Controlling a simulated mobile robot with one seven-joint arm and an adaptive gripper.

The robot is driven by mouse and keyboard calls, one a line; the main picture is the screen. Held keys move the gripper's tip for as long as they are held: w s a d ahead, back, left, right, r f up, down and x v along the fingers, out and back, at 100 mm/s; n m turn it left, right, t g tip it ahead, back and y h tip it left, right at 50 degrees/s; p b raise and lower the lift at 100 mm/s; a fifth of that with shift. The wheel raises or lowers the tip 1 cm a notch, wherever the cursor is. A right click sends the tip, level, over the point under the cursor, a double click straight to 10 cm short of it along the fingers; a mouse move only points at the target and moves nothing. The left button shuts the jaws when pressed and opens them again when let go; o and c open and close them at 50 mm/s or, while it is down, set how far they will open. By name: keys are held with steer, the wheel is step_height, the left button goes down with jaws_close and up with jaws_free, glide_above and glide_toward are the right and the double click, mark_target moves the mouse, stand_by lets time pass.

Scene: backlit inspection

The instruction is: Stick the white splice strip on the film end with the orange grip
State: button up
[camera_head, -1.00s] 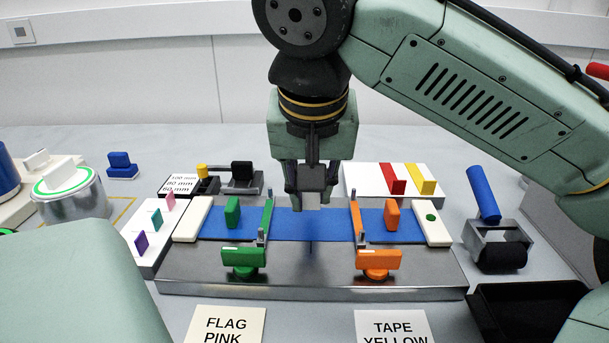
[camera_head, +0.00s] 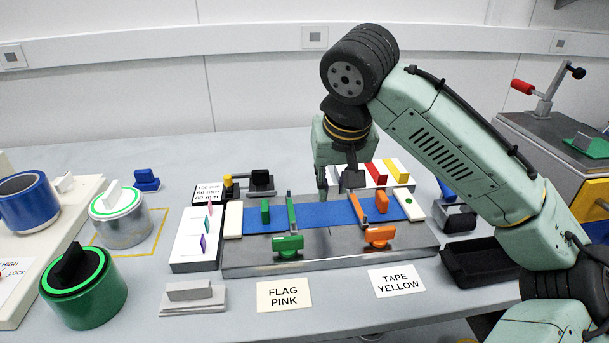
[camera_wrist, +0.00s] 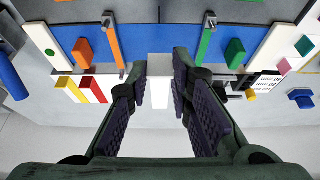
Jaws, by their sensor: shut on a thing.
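The blue film (camera_head: 325,216) lies on a grey metal plate (camera_head: 330,250). An orange grip (camera_head: 382,203) stands on its right part and a green grip (camera_head: 265,212) on its left part. My gripper (camera_head: 338,187) is above the film's back edge, between the green and orange clamps. In the wrist view my gripper (camera_wrist: 160,88) has its fingers either side of a pale block with a white strip (camera_wrist: 160,95), the splice strip. In the head view the strip is hidden or too small to make out. It appears apart from the orange grip.
An orange clamp (camera_head: 378,236) and a green clamp (camera_head: 287,244) stand at the plate's front, with upright posts behind. A white block with red and yellow pieces (camera_head: 397,168) is behind. A black tray (camera_head: 480,262) lies right. Cards reading FLAG PINK (camera_head: 284,294) and TAPE YELLOW (camera_head: 397,280) lie in front.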

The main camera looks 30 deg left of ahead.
steer(key=shift+f, duration=0.1)
steer(key=shift+p, duration=0.3)
steer(key=shift+f+b, duration=1.9)
steer(key=shift+f, duration=1)
steer(key=shift+f, duration=0.15)
steer(key=shift+f+b, duration=0.75)
steer(key=shift+f, duration=0.25)
steer(key=o, duration=0.8)
steer(key=shift+r, duration=0.1)
